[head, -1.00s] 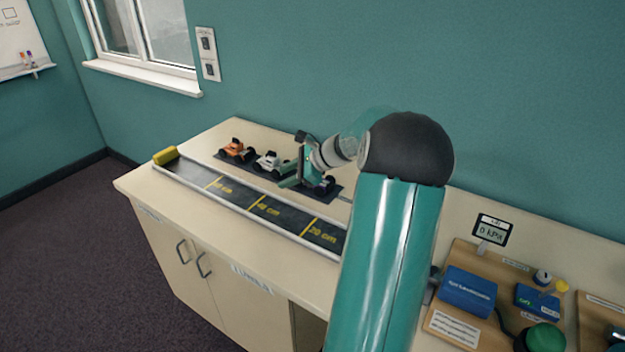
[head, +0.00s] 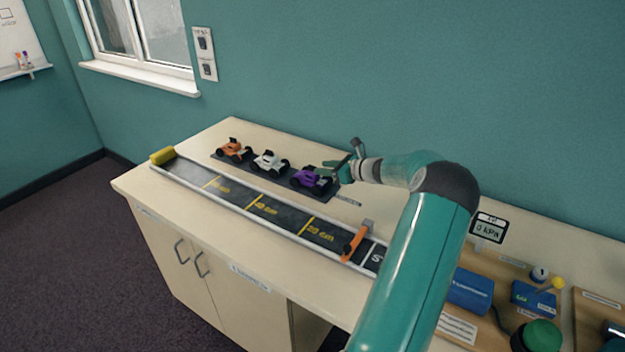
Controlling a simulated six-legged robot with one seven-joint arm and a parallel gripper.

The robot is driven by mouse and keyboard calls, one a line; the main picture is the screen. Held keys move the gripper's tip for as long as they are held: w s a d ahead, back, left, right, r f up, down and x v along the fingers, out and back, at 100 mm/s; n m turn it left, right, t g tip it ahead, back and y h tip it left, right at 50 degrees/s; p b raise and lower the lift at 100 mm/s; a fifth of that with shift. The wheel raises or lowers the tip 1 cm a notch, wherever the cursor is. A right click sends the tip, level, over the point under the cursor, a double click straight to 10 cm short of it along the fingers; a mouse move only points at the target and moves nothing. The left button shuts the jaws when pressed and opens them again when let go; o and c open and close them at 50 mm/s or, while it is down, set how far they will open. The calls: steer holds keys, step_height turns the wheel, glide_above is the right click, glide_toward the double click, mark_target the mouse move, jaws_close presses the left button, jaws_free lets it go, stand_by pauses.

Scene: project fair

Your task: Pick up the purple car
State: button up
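The purple car (head: 309,178) sits on a dark strip at the back of the counter, at the right end of a row of cars. Its body is purple with dark wheels. My gripper (head: 328,170) is just to the right of the car, close to its right end. Its fingers look apart and point left towards the car. Nothing shows between them. I cannot tell whether a finger touches the car.
A white car (head: 269,161) and an orange car (head: 234,150) stand left of the purple one. In front runs a dark marked track (head: 235,196) with an orange bar (head: 354,244) across it. Blue boxes (head: 468,291) stand on a board at right.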

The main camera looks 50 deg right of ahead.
mark_target(313, 166)
steer(key=x, duration=0.6)
steer(key=shift+d, duration=0.1)
steer(key=shift+r, duration=0.1)
jaws_close()
